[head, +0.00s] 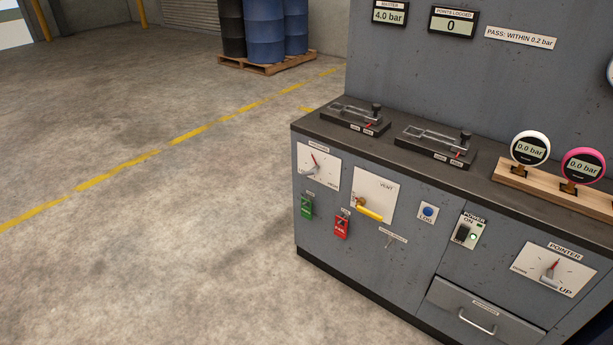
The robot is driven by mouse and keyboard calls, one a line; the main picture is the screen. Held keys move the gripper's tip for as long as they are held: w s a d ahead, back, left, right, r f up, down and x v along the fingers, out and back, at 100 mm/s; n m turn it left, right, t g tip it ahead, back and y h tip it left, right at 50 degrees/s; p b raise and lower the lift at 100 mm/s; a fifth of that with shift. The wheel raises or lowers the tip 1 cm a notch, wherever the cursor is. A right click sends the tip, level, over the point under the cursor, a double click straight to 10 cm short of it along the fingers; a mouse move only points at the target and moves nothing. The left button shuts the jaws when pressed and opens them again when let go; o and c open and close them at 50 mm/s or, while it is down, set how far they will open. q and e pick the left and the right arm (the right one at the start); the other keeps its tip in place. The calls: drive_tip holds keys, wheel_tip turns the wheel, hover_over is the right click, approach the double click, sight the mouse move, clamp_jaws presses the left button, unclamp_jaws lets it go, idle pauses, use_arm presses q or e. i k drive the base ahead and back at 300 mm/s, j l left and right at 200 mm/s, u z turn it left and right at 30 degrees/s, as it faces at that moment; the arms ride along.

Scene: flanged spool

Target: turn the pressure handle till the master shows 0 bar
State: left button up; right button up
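The likely pressure handle is a grey lever knob with a red mark (314,164) on a white plate (330,183) at the upper left of the bench front. The plate's label is too small to read surely; its lower right seems to read HIGH. The red mark points up and left. The master display (389,13) on the back panel reads 4.0 bar, its top label blurred. Neither of my grippers shows in the head view.
A yellow vent lever (369,212), green tag (306,206), red tag (342,227), blue LOG button (428,211), power switch (463,233) and pointer knob (549,275) share the front. White (530,148) and pink (583,165) gauges read 0.0 bar. Floor at left is clear.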

sight(313, 171)
drive_tip(key=i+j+u, duration=0.35)
drive_tip(key=i, duration=0.15)
drive_tip(key=i+j+u, duration=0.2)
drive_tip(key=i+u, duration=0.15)
drive_tip(key=i, duration=0.2)
drive_tip(key=i+u, duration=0.35)
drive_tip(key=i, duration=0.2)
drive_tip(key=i+z, duration=0.2)
drive_tip(key=i, duration=0.2)
drive_tip(key=i+j+z, duration=0.15)
drive_tip(key=i, duration=0.2)
drive_tip(key=i+j+z, duration=0.2)
drive_tip(key=i, duration=0.2)
